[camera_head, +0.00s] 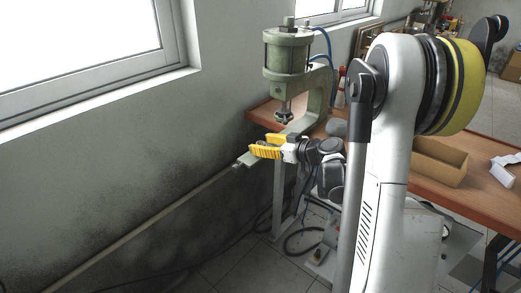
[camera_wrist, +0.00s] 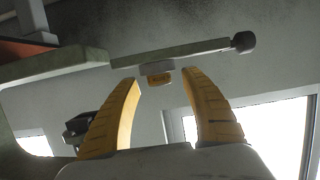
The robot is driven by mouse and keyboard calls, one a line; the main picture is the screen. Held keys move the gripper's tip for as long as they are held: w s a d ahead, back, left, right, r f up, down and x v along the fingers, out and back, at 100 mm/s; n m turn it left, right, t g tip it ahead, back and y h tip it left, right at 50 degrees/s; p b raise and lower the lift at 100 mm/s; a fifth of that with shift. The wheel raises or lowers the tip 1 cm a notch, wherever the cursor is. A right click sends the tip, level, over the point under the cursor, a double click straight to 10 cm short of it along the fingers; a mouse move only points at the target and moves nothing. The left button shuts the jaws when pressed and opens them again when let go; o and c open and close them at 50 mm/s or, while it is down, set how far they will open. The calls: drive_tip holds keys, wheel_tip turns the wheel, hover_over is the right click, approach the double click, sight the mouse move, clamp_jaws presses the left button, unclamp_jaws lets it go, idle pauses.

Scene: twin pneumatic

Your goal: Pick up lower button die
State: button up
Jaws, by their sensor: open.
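The lower button die (camera_wrist: 159,78) is a small block with a gold-orange face on a grey base. In the wrist view it sits on the press's lower arm (camera_wrist: 185,52), which has a dark knob at its end. My gripper (camera_head: 256,145) has two yellow fingers and is open at the end of the lower arm in the head view. In the wrist view my gripper (camera_wrist: 162,78) has one finger on each side of the die, with gaps on both sides. The die is hard to make out in the head view.
The green pneumatic press (camera_head: 289,58) stands above and behind my gripper, its upper plunger (camera_head: 284,117) overhead. A wooden workbench (camera_head: 425,190) holds an open cardboard box (camera_head: 440,163). A wall (camera_head: 130,170) with windows is on the left.

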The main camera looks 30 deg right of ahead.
clamp_jaws()
